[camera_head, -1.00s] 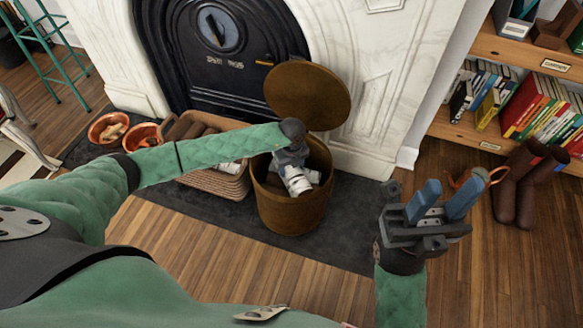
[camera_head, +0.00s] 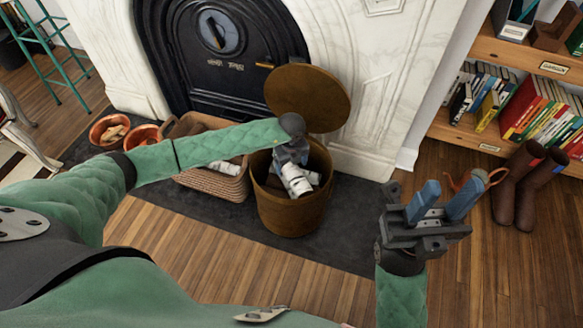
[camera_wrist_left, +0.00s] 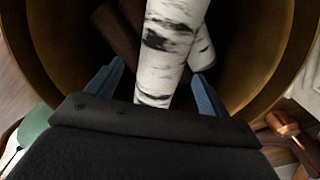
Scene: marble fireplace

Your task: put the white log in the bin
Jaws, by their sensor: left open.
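The brown round bin (camera_head: 290,218) stands on the dark hearth with its lid (camera_head: 308,97) tipped open behind it. A white birch-bark log (camera_head: 297,184) is inside the bin, leaning with its upper end at my left gripper (camera_head: 289,158). In the left wrist view the log (camera_wrist_left: 167,45) lies between the two blue fingers of my left gripper (camera_wrist_left: 158,78), which is open. A second white log (camera_wrist_left: 202,52) and a dark brown log (camera_wrist_left: 118,30) lie deeper in the bin. My right gripper (camera_head: 452,187) is open and empty at the right, away from the bin.
A wicker basket (camera_head: 222,184) with brown logs and another white log (camera_head: 225,167) stands just left of the bin. Copper bowls (camera_head: 108,130) sit further left. The fireplace (camera_head: 225,50) is behind. Boots (camera_head: 522,190) and a bookshelf (camera_head: 480,125) are at right.

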